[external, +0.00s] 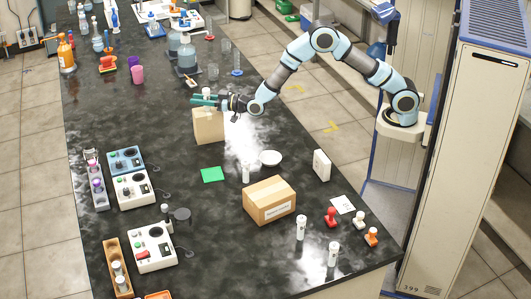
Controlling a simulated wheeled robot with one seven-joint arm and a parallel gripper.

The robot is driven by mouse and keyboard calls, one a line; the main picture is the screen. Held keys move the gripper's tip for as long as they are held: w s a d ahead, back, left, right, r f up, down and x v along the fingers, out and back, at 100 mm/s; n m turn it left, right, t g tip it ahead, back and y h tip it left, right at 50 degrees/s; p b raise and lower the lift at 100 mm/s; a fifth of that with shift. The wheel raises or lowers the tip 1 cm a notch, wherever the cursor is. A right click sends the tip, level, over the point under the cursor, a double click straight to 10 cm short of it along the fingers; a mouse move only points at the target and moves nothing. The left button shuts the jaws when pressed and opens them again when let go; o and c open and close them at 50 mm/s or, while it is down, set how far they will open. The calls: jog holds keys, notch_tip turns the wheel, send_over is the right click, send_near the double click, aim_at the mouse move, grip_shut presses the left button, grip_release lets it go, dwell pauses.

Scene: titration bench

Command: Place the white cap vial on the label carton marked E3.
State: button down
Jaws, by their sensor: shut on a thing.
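My gripper (204,101), with green fingers, is at the back middle of the bench in the external view. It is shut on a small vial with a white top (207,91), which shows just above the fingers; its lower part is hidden. A tan carton (208,128) stands upright directly below the gripper. I cannot tell whether the vial touches its top. A brown cardboard box (269,201) with a white label lies further forward, and a white carton (321,165) stands to its right. I cannot read an E3 mark on any of them.
White-topped vials (300,228) stand near the front right edge, and another (246,173) stands behind the brown box. A green pad (212,174) and white dish (270,157) lie mid-bench. Glassware (187,55) stands behind the gripper. Devices (135,190) line the left.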

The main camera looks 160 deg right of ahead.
jog(key=shift+f, duration=0.2)
jog(key=c, duration=0.6)
grip_release()
jog(key=shift+r, duration=0.1)
jog(key=shift+r, duration=0.2)
jog(key=s+a+b, duration=0.2)
jog(key=a+b, duration=0.1)
jog(key=a, duration=0.8)
jog(key=shift+s+a+b, duration=0.15)
jog(key=shift+a+b, duration=0.2)
jog(key=shift+a, duration=0.05)
jog(key=shift+f, duration=0.1)
